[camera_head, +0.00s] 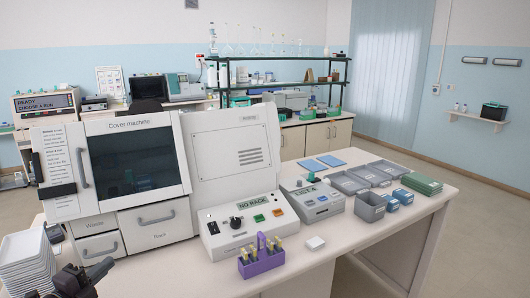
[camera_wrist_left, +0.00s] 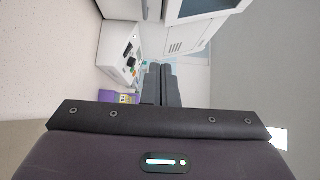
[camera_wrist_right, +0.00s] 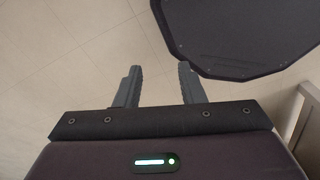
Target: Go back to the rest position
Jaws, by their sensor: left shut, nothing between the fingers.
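My left gripper (camera_head: 98,268) is at the lower left of the head view, dark, in front of the cover machine (camera_head: 130,160) and beside the stacked white trays. In the left wrist view its fingers (camera_wrist_left: 161,70) are together with nothing between them. My right gripper (camera_wrist_right: 158,72) shows only in the right wrist view. Its two fingers are apart and empty, over a pale tiled floor (camera_wrist_right: 60,50). A dark part of my own body shows at the top right there.
A purple rack (camera_head: 262,260) with several yellow-topped items stands at the bench's front edge. A control box (camera_head: 243,222) reading NO RACK is behind it. Stacked white trays (camera_head: 25,262) stand at the left. Grey bins (camera_head: 370,207) and a green box (camera_head: 421,183) are at the right.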

